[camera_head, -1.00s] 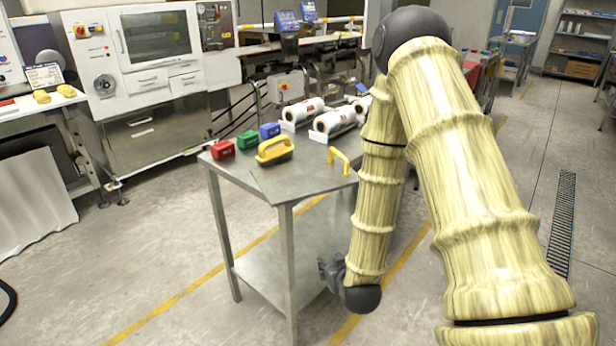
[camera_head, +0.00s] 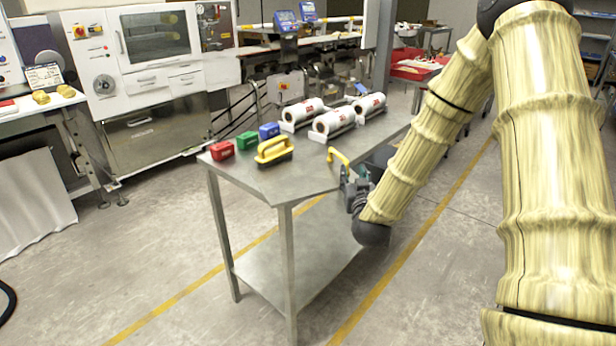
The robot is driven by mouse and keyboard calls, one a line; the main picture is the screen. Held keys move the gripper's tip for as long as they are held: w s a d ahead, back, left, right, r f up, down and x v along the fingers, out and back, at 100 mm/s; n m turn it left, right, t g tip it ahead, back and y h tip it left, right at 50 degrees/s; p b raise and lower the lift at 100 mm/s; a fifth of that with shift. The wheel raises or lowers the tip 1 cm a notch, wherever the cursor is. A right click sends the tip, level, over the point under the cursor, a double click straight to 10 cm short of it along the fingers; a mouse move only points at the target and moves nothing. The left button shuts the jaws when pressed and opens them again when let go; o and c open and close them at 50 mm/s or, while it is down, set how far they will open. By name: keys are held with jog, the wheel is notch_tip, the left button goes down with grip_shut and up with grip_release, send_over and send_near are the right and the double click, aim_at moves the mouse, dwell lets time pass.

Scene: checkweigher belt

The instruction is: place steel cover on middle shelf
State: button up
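I cannot make out a separate steel cover against the grey steel top of the table (camera_head: 310,178). A yellow arched handle (camera_head: 338,156) stands on that top near its right edge; I cannot tell if it belongs to a cover. My gripper (camera_head: 351,186) is at the table's right edge, just below and right of this handle, seemingly apart from it. Its fingers are small and dark, so open or shut does not show. The table has a bare lower shelf (camera_head: 290,270). A shelf rack (camera_head: 594,38) shows at the far right, partly hidden by my arm.
On the table are a red block (camera_head: 222,150), a green block (camera_head: 247,140), a blue block (camera_head: 269,131), a yellow-handled brush (camera_head: 274,150) and several white film rolls (camera_head: 334,122). Machines line the back. A red bin (camera_head: 412,70) stands behind. The floor in front is clear.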

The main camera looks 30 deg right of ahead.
aim_at(347, 166)
jog(key=shift+a+f+x, duration=0.1)
jog(key=shift+a+x, duration=0.05)
jog(key=shift+x, duration=1.35)
jog(key=shift+a+f+x, duration=0.15)
jog(key=shift+x, duration=1.3)
jog(key=shift+w, duration=0.15)
grip_shut()
